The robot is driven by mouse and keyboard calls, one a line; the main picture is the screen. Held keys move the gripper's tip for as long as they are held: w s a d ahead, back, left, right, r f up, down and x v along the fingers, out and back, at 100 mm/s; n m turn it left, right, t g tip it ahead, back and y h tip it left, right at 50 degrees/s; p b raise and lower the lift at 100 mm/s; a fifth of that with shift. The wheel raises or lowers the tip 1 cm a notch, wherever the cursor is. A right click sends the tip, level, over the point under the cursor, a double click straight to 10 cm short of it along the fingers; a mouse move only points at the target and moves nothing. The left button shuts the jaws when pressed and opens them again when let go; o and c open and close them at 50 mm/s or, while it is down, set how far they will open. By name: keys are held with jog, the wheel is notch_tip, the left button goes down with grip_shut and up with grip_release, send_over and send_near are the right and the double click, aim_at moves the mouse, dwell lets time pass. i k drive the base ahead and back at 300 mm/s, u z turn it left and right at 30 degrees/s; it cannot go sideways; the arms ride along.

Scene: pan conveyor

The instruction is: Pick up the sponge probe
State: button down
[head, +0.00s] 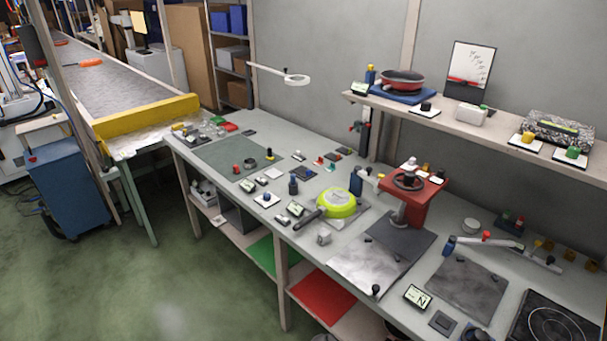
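I cannot tell for sure which item is the sponge probe. Several small pieces stand on the long grey workbench (185,150), too small to name. Among them are a dark blue upright piece (293,186), a piece with a yellow top (270,155), a small red piece (237,169) and a white pad with a blue knob (267,198). A lime-green pan (336,203) with a black handle lies near the middle of the bench. My gripper is not in view.
A red press with a black handwheel (408,181) stands on the bench. A shelf (470,125) above carries a red pan (402,80). At the back left is a conveyor (95,75) with a yellow end bar (145,115). The green floor (170,270) before the bench is clear.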

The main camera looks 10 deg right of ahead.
aim_at(271, 157)
jog(key=k, duration=0.65)
jog(key=u, duration=0.3)
jog(key=i, duration=0.5)
jog(key=u, duration=0.65)
jog(key=i, duration=1.65)
jog(key=u, duration=0.1)
